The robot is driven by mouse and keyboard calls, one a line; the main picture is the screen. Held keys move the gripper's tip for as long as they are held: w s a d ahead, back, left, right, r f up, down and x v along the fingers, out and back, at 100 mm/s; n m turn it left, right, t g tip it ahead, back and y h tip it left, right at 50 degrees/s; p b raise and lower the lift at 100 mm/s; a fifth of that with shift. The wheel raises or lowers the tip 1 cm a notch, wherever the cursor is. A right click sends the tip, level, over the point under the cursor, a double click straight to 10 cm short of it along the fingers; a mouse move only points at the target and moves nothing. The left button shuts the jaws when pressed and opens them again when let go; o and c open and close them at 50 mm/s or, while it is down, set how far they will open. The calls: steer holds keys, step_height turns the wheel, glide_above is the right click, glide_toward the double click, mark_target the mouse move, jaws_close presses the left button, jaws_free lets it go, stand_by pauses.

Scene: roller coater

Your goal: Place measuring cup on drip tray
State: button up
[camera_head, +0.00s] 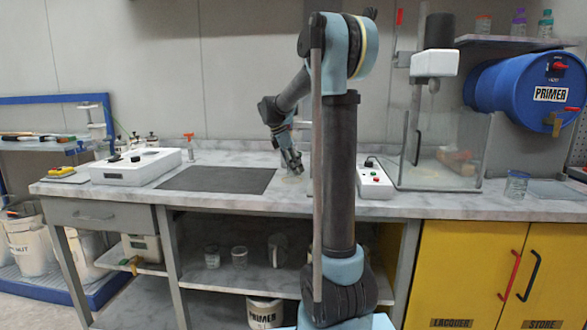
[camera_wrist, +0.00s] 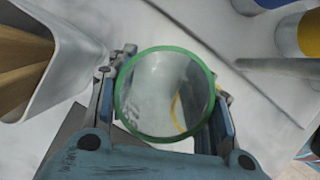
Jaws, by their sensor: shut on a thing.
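My gripper (camera_head: 291,162) is low over the counter, just right of the dark mat, in the head view. In the wrist view my gripper (camera_wrist: 165,95) has its fingers on both sides of a clear round cup with a green rim (camera_wrist: 122,106), seen from above; it appears to be the measuring cup. In the head view the cup at the fingertips is faint. Another clear cup (camera_head: 516,186) stands on the right counter. A flat grey plate (camera_head: 555,190), which looks like the drip tray, lies beside it, below the tap of the blue drum.
The blue PRIMER drum (camera_head: 530,88) hangs at the right. A glass tank with a stirrer (camera_head: 440,150) and a white control box (camera_head: 374,182) stand right of my gripper. The dark mat (camera_head: 217,180) is bare. Several glass vessels stand on the lower shelf (camera_head: 255,280).

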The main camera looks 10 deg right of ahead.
steer(key=shift+f, duration=0.1)
steer(key=o, duration=0.9)
steer(key=shift+o, duration=0.3)
